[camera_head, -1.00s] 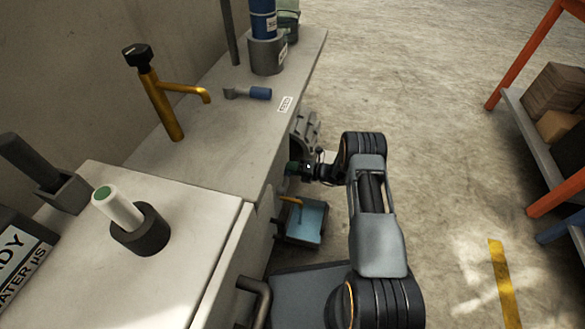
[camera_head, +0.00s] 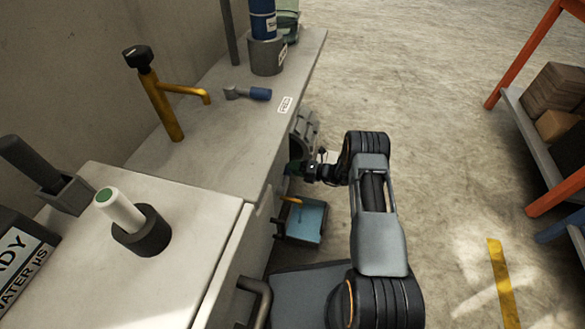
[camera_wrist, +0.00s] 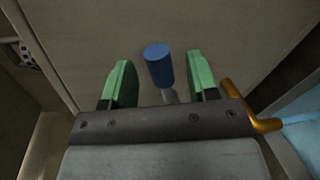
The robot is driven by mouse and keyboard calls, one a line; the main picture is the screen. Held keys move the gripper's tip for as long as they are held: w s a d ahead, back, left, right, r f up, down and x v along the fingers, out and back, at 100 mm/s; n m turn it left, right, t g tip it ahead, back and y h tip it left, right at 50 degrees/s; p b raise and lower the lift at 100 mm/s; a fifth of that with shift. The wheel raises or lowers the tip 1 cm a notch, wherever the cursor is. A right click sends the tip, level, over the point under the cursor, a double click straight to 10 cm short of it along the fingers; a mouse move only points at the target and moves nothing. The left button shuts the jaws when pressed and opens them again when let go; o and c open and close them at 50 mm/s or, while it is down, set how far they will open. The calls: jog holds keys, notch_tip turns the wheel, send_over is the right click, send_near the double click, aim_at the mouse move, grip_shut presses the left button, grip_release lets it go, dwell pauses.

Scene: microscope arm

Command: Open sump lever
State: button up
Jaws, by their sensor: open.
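A lever with a blue cylindrical grip (camera_wrist: 159,66) and a pale metal shaft shows in the wrist view, in front of a grey panel. I take it for the sump lever. My gripper (camera_wrist: 160,78) is open, with one green finger on each side of the blue grip. Gaps show on both sides, so the fingers do not close on it. In the head view my gripper (camera_head: 297,170) is low beside the front of the counter, and the lever there is hidden.
An orange spout (camera_wrist: 258,121) is close to the right finger. A blue-lined bin (camera_head: 305,220) stands on the floor below. Another blue-handled lever (camera_head: 255,93) lies on the counter (camera_head: 225,135). A drawer handle (camera_head: 258,298) sticks out nearby. Open floor is to the right.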

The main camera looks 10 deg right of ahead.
jog(key=p+v, duration=0.3)
jog(key=v, duration=0.9)
jog(key=shift+d, duration=0.25)
jog(key=shift+s, duration=0.1)
